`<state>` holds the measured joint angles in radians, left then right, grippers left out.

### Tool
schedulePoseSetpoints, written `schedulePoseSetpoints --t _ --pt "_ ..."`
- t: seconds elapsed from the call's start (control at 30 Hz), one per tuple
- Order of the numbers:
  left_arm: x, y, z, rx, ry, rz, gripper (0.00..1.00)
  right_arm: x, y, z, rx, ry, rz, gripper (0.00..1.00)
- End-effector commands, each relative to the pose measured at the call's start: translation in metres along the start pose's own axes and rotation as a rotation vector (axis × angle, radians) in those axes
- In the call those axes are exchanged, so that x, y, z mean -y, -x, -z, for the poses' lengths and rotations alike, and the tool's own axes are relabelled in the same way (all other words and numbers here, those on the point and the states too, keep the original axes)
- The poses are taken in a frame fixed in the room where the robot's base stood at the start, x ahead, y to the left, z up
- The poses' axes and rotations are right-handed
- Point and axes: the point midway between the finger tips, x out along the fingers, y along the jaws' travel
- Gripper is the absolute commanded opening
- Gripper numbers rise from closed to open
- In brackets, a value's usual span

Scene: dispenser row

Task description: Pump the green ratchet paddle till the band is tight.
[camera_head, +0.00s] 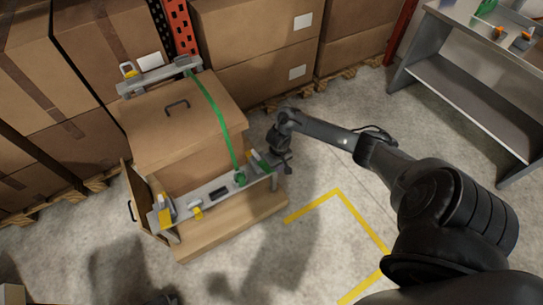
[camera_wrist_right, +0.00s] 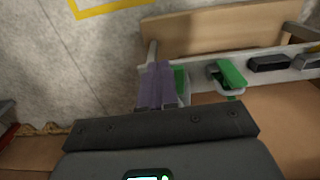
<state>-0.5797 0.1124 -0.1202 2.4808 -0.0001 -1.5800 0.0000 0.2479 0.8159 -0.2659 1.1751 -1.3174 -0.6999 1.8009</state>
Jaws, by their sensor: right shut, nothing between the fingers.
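The green band (camera_head: 218,108) runs from the back rail over the lid of the brown box (camera_head: 178,130) to the front rail (camera_head: 208,193). It lies nearly straight over the lid; its tension I cannot judge. A green paddle (camera_head: 258,162) stands at the right end of the front rail, and part of it shows in the wrist view (camera_wrist_right: 181,82) behind my fingers. A green buckle (camera_head: 240,178) sits beside it on the rail. My right gripper (camera_head: 280,166) is shut and empty, right beside the paddle; contact is unclear. My left gripper is out of view.
Yellow clips (camera_head: 197,213) and a black block (camera_head: 219,191) sit along the front rail. An open side panel (camera_head: 143,203) stands at left. Stacked cartons (camera_head: 255,40) fill the back. A grey shelf bench (camera_head: 470,75) stands at upper right.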

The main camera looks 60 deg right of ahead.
Motion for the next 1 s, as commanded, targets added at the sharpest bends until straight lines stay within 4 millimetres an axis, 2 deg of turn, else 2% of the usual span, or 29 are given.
schedulePoseSetpoints --t 0.03,0.1,0.2,0.3,0.43,0.77,1.0 --pt "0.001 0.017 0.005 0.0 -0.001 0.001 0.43 -0.002 0.03 0.014 -0.026 -0.003 0.0 0.0" --pt "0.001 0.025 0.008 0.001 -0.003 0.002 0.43 -0.002 0.051 0.028 -0.053 -0.005 0.002 0.0" --pt "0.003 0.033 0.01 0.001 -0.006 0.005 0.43 -0.002 0.073 0.042 -0.081 -0.009 0.005 0.0" --pt "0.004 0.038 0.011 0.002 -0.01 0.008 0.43 0.001 0.084 0.049 -0.096 -0.01 0.011 0.0" --pt "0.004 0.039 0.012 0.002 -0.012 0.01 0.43 0.003 0.09 0.054 -0.105 -0.01 0.017 0.0" --pt "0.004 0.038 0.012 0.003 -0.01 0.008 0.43 0.004 0.09 0.054 -0.106 -0.01 0.018 0.0" --pt "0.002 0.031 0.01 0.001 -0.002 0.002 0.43 0.004 0.076 0.055 -0.105 -0.01 0.018 0.0"
